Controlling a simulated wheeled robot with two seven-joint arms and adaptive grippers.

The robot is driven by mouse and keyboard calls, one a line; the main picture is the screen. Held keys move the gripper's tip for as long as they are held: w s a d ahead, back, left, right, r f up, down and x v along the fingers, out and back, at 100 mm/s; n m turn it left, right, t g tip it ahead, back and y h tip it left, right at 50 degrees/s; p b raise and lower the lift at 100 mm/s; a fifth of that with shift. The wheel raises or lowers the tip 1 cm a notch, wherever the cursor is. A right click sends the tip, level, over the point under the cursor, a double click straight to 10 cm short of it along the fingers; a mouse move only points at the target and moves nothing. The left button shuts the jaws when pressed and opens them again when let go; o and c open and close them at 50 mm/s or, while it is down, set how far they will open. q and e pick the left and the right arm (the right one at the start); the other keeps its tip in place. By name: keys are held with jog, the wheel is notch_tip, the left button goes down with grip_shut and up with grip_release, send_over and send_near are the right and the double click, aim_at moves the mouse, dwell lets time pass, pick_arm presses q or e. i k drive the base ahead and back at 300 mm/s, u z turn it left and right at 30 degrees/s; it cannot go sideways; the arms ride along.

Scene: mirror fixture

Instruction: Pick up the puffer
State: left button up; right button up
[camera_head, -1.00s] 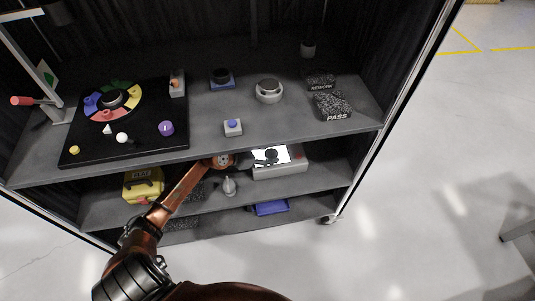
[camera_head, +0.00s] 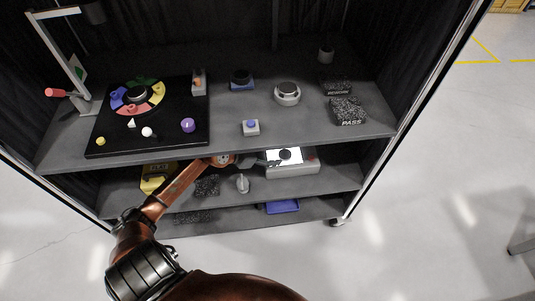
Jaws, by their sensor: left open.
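The puffer (camera_head: 242,184), a small grey bulb with a narrow tip, stands on the middle shelf below the worktop. My left arm reaches in from the lower left. Its gripper (camera_head: 258,161) is just under the worktop's front edge, above and slightly right of the puffer in the picture. It is open and apart from the puffer; its fingers are small and dark here, partly against the white-screened device. My right gripper is not in view.
The grey device with a white screen (camera_head: 306,168) stands right of the puffer. A yellow case (camera_head: 154,181) and dark foam (camera_head: 207,186) are to its left. The worktop edge (camera_head: 340,139) overhangs. A blue tray (camera_head: 282,206) lies on the bottom shelf.

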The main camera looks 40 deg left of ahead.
aim_at(242, 183)
jog(key=u, duration=1.45)
